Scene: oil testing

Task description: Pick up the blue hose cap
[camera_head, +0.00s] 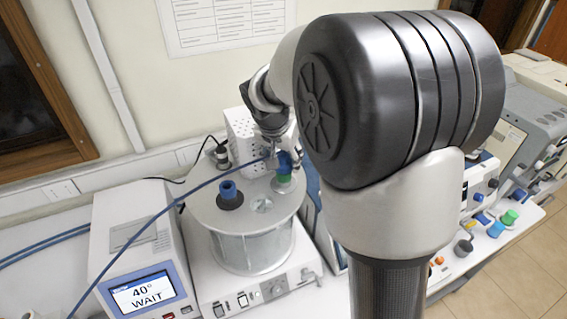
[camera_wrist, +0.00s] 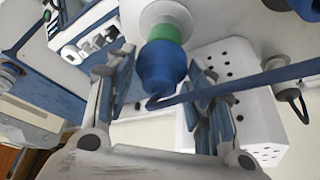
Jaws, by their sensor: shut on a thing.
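The blue hose cap (camera_wrist: 163,68) sits between my two fingers in the wrist view, on a green ring (camera_wrist: 166,33) above a pale round base. A blue hose (camera_wrist: 250,80) runs off to the right from its tip. In the head view the blue cap (camera_head: 285,160) and the green ring (camera_head: 283,181) show at the right of the round metal vessel's lid (camera_head: 200,210). My gripper (camera_head: 273,146) is above that spot, its fingers partly hidden there. It is shut on the cap, which still meets the green ring.
A second blue fitting (camera_head: 229,191) stands on the lid. A display unit (camera_head: 148,290) reading 40° WAIT is at the left. A white perforated box (camera_head: 245,135) stands behind the vessel. The hose (camera_head: 150,225) crosses the lower left. More instruments (camera_head: 525,110) are at the right.

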